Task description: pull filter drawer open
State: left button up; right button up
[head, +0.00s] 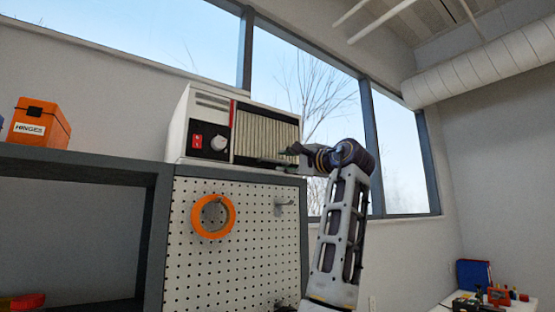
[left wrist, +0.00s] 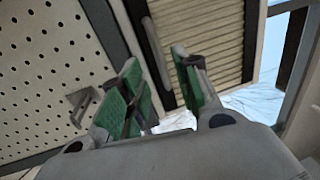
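The filter unit (head: 207,140) is a white and black box on top of the shelf. Its filter drawer (head: 262,130) has a pleated cream front, which also fills the upper middle of the left wrist view (left wrist: 205,35). It looks shut, flush with the unit. My left gripper (head: 287,154) is at the drawer's lower right part. In the left wrist view its green-padded fingers (left wrist: 157,68) are apart, with the bar's end between or just beyond them; contact cannot be told. My right gripper is not in view.
A pegboard (head: 245,250) with an orange tape ring (head: 213,216) and a metal hook (head: 285,204) is below the unit. An orange hinges box (head: 40,122) stands on the shelf at left. Windows lie behind. A table with small items (head: 490,298) is at lower right.

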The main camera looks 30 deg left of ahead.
aim_at(278, 162)
pick_arm(q)
jog(key=shift+p+x, duration=0.85)
jog(key=shift+x, duration=2.1)
grip_shut()
